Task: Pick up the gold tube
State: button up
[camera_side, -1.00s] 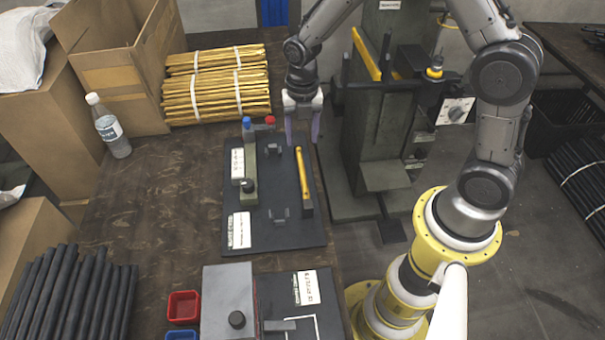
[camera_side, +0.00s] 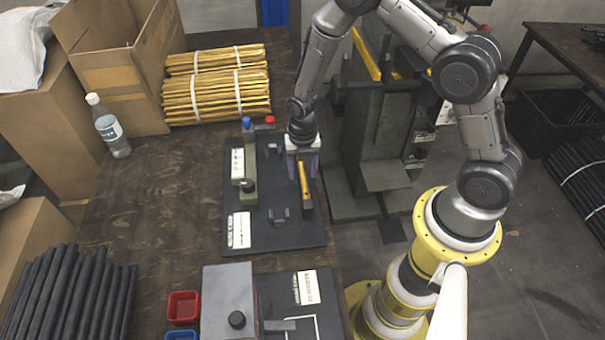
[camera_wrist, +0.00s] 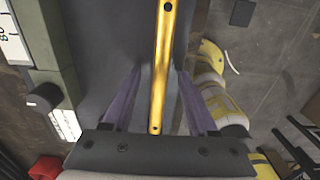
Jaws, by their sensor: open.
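The gold tube (camera_side: 304,186) lies lengthwise along the right part of a dark fixture plate (camera_side: 270,232). Its far end is hidden under my gripper in the side view. My gripper (camera_side: 303,172) is open, with purple fingers pointing down over the far part of the tube. In the wrist view the gold tube (camera_wrist: 165,60) runs between the two spread fingers of my gripper (camera_wrist: 160,85), with a gap on each side. Small holes show in the tube. I cannot tell how far the fingertips are above the plate.
A green fixture (camera_side: 250,165) with blue and red knobs stands left of the tube. Bundled gold tubes (camera_side: 215,95) lie at the back. A grey box (camera_side: 228,300) and red bin (camera_side: 183,306) are in front. A press (camera_side: 375,140) stands right.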

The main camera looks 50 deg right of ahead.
jog(key=shift+f, duration=0.55)
grip_shut()
jog(key=shift+r, duration=0.1)
